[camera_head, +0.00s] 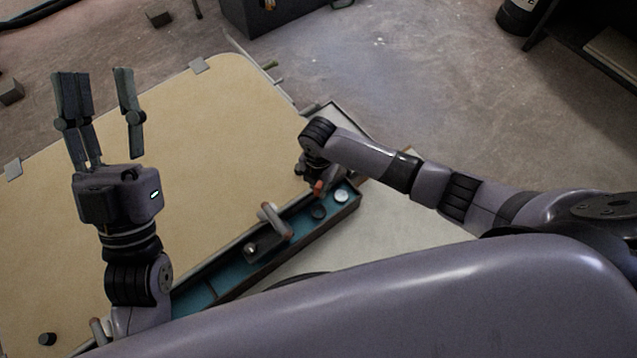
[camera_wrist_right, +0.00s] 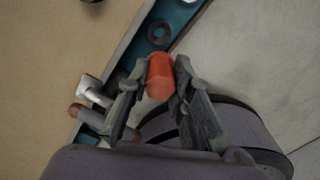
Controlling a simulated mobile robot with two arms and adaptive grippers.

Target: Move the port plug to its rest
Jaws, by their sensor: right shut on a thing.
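My right gripper (camera_wrist_right: 158,88) is shut on a red-orange plug, taken to be the port plug (camera_wrist_right: 159,76), whose rounded end sticks out between the fingertips. In the head view the plug (camera_head: 319,188) shows as a small red patch below my right wrist, above or near the right end of a long teal tray (camera_head: 220,283). The fingers there are mostly hidden by the wrist. My left gripper (camera_head: 97,95) is open and empty over the tan board's left part. I cannot tell which spot is the plug's rest.
The tray holds a grey cylinder with orange ends (camera_head: 273,220), a metal block (camera_head: 263,247), a black ring (camera_head: 318,212) and a silver disc (camera_head: 341,196). It lies along the tan board (camera_head: 205,150), whose middle is clear. A dark box (camera_head: 275,18) stands on the floor behind.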

